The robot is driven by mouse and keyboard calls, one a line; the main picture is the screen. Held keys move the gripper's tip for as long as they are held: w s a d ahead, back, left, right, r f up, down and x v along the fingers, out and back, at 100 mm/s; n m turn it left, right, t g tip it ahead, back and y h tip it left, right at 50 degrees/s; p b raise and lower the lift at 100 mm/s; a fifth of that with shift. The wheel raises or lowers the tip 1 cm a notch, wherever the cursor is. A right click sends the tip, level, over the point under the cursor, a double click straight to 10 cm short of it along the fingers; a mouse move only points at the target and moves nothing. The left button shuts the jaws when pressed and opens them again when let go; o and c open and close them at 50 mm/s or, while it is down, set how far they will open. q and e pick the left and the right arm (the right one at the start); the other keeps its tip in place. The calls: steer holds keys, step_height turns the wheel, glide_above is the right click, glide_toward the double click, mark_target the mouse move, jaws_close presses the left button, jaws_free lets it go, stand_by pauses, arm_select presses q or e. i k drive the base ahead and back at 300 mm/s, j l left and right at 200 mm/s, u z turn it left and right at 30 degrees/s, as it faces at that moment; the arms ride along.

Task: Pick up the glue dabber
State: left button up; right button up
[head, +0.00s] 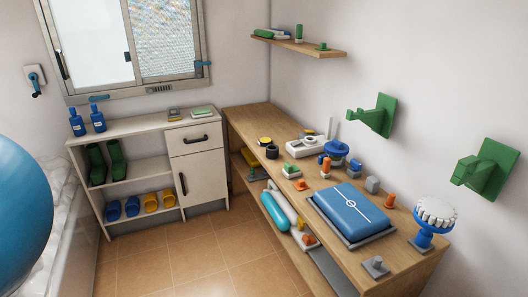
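I cannot tell for sure which object is the glue dabber. Several small knobbed items stand on the wooden workbench (250,118) at the right. Among them are an orange-topped one (325,166), an orange cone-like one (388,198), a green-topped one (291,170) and a grey one (376,265) at the front edge. A blue stand with a white ridged top (433,220) is near the right end. Neither of my grippers is in view.
A blue case (348,210) lies on the bench. Green wall brackets (374,115) project above it. A white cabinet (196,168) with open shelves stands under the window. A large blue round thing (18,215) fills the left edge. The tiled floor (190,262) is clear.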

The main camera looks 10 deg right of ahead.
mark_target(325, 173)
steer(key=i+j, duration=0.15)
steer(key=i, duration=0.35)
steer(key=i+j, duration=0.1)
steer(key=i, duration=0.45)
steer(key=i+j, duration=0.15)
steer(key=i, duration=0.35)
steer(key=i+j+z, duration=0.1)
steer(key=i+z, duration=0.15)
steer(key=z, duration=0.25)
steer(key=i+j+z, duration=0.2)
steer(key=z, duration=0.25)
steer(key=i+j+z, duration=0.25)
steer(key=z, duration=0.25)
steer(key=i+j+z, duration=0.15)
steer(key=j+z, duration=0.3)
